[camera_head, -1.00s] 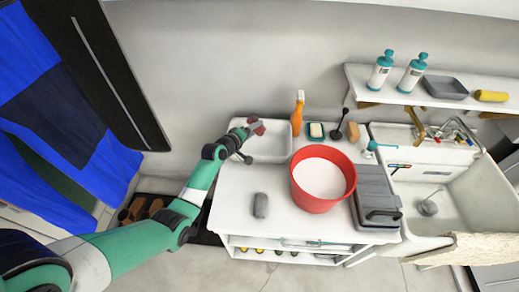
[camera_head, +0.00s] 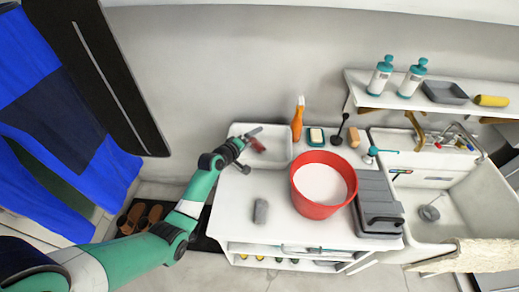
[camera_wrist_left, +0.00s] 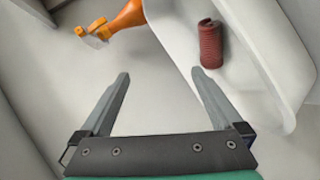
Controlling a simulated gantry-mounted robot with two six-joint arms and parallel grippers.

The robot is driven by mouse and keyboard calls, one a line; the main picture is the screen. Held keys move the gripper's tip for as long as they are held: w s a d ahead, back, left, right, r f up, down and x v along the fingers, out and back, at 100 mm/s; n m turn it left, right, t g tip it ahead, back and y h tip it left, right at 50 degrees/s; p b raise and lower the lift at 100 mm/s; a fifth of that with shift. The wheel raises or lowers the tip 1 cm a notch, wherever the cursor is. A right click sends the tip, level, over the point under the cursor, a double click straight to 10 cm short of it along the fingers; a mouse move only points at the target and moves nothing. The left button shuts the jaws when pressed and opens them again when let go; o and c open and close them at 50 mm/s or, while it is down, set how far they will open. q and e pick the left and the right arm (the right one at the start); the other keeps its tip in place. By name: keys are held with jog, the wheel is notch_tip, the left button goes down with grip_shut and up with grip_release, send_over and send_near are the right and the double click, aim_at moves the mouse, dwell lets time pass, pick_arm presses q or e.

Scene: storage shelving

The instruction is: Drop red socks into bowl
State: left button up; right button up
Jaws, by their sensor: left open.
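The red socks (camera_head: 258,146), a ribbed roll, are at the white tray (camera_head: 277,159) at the back left of the counter. In the left wrist view the red roll (camera_wrist_left: 209,46) is by the tray's inner side, beyond and right of my fingertips. My left gripper (camera_head: 250,150) is open over the tray, with nothing between its fingers in the left wrist view (camera_wrist_left: 161,74). The red bowl (camera_head: 316,209), white inside, stands on the counter to the right of the tray. My right gripper is not in view.
An orange spray bottle (camera_head: 297,118), a soap dish (camera_head: 316,137) and a dark plunger-like tool (camera_head: 339,131) stand along the wall. A grey item (camera_head: 261,211) lies on the counter front. A grey case (camera_head: 378,205) and a sink (camera_head: 450,190) are right of the bowl.

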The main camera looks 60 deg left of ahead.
pick_arm(q)
jog(key=p+v, duration=0.2)
jog(key=v, duration=0.8)
jog(key=shift+d, duration=0.1)
